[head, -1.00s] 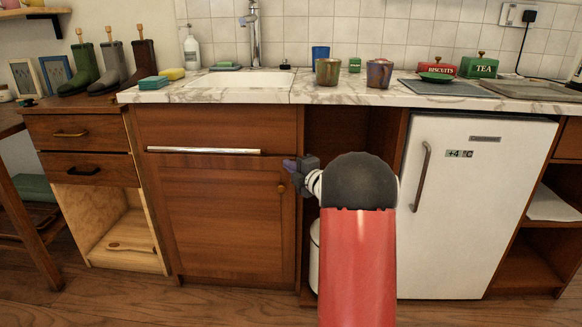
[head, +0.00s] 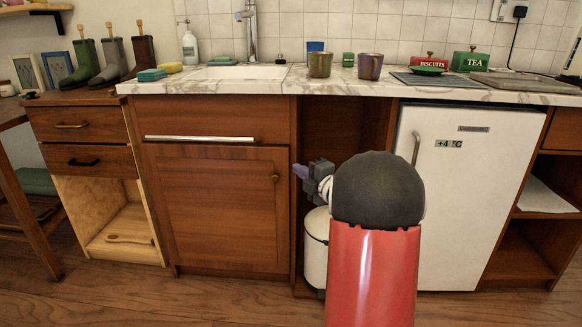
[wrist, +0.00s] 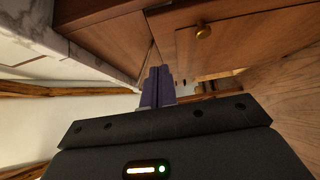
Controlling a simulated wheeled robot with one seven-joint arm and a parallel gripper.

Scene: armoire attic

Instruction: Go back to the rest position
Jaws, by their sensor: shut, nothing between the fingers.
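My gripper (head: 299,171) is in front of the cabinets, at the right edge of the wooden cupboard door (head: 222,208), pointing left. Its purple fingers are together with nothing between them; they also show in the wrist view (wrist: 158,86). The gripper is below the counter level and apart from the door's round knob (head: 275,177). The knob also shows in the wrist view (wrist: 203,32). My red and black arm hides part of the open bay and the fridge's left side.
The marble counter (head: 270,87) carries mugs, tins and boards above the gripper. A white fridge (head: 460,200) stands to the right. A white bin (head: 316,247) stands in the open bay. A drawer with a long bar handle (head: 200,139) is shut. The floor at left front is clear.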

